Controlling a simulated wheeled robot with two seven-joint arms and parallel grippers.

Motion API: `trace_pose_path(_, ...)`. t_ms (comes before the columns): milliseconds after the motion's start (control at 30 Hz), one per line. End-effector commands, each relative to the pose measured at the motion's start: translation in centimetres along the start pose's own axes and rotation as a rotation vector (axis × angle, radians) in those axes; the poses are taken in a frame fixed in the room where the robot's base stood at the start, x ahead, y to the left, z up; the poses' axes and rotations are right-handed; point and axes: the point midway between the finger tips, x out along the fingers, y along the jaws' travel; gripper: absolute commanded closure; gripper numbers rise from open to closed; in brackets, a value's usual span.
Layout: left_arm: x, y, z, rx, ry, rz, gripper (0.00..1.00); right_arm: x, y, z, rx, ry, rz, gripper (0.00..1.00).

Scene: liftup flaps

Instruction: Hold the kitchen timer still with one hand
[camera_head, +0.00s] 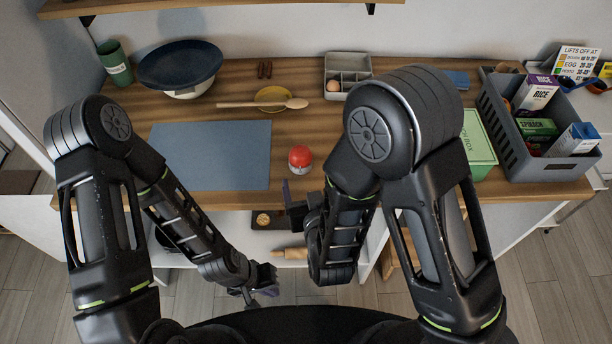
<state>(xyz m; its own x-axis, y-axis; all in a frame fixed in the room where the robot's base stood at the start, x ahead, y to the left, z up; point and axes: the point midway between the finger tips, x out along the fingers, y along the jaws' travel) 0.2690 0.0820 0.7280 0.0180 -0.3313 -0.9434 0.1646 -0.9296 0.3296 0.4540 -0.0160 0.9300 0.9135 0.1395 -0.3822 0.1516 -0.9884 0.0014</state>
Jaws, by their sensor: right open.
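The kitchen timer (300,158) is a small object with a red domed top and a pale lower part. It stands upright on the wooden counter near the front edge, just right of the blue mat. My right gripper (291,200) is open at the counter's front edge, just below the timer in the picture, and appears apart from it. My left gripper (258,292) hangs lower, in front of the counter and away from the timer. Its fingers are small and dark, and I cannot tell if they are open.
The blue mat (212,155) lies left of the timer. A wooden spoon (262,104) on a yellow dish, a blue bowl (180,65) and a compartment box (347,68) stand behind. A grey crate (510,150) of groceries and a green box (478,140) are right. An open shelf holds a rolling pin (291,254).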

Motion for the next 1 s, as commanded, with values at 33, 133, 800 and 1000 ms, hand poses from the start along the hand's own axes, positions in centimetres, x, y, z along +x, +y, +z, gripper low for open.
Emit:
trace_pose_path(33, 0.0, 0.0, 0.0, 0.000, 0.000, 0.000, 1.00, 0.3, 0.0, 0.0, 0.001, 0.000, 0.001, 0.19)
trace_pose_path(133, 0.0, 0.0, 0.0, 0.000, 0.000, 0.000, 1.00, 1.0, 0.0, 0.0, 0.001, 0.000, 0.001, 0.19)
trace_pose_path(800, 0.0, 0.0, 0.0, 0.000, 0.000, 0.000, 1.00, 11.3, 0.0, 0.0, 0.001, -0.001, 0.001, 0.19)
trace_pose_path(1000, 0.0, 0.0, 0.0, 0.000, 0.000, 0.000, 1.00, 11.9, 0.0, 0.0, 0.001, 0.000, 0.000, 0.19)
